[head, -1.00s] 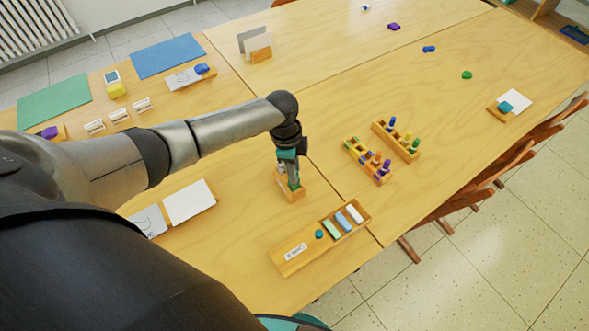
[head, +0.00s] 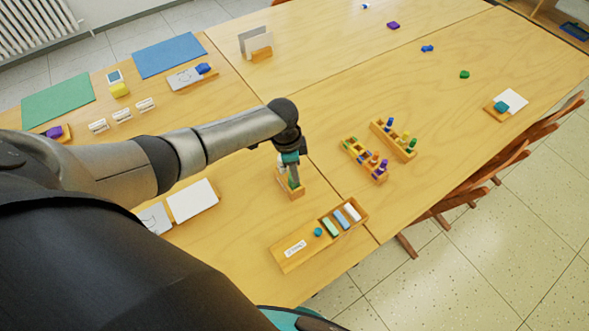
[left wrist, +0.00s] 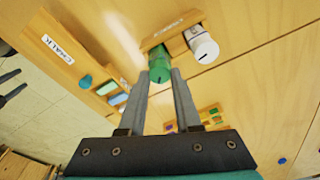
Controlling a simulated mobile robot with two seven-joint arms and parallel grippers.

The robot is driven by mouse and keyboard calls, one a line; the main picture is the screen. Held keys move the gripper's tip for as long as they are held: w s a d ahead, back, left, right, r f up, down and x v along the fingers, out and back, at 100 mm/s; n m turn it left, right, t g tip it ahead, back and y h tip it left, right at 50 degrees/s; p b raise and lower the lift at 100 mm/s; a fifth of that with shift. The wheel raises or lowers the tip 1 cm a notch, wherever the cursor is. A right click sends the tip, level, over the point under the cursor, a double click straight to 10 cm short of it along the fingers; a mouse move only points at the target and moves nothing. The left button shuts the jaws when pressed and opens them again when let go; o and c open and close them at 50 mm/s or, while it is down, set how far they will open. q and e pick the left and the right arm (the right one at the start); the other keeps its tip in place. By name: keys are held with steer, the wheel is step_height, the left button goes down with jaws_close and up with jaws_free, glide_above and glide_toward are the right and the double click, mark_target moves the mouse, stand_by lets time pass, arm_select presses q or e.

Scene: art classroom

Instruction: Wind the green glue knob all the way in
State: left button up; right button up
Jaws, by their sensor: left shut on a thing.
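The green glue knob (left wrist: 160,70) shows in the left wrist view at the tips of my left gripper (left wrist: 161,76), with a dark mark line on its end. The two fingers are closed onto its sides. It sits in a wooden glue holder (left wrist: 172,32), beside a white knob (left wrist: 203,46) that also bears a dark mark. In the head view the holder (head: 294,188) stands on the table under my left gripper (head: 291,172), which partly hides it and the green knob.
The chalk tray (head: 284,258) lies just in front, with several chalks and a teal knob. Two wooden racks (head: 378,178) of coloured pegs stand to the right. White cards (head: 190,200) lie at left. Bare table lies behind the holder.

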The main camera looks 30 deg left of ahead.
arm_select(q)
steer(key=shift+n+p, duration=0.95)
steer(key=shift+n, duration=0.95)
steer(key=o, duration=1.4)
steer(key=shift+o, duration=0.2)
steer(key=m+b, duration=0.1)
steer(key=m, duration=0.5)
steer(key=shift+f+b, duration=0.1)
steer(key=shift+b, duration=0.25)
steer(key=m+b, duration=0.1)
steer(key=m, duration=0.3)
steer(key=shift+g+b, duration=0.35)
steer(key=shift+g, duration=0.05)
steer(key=shift+m, duration=0.8)
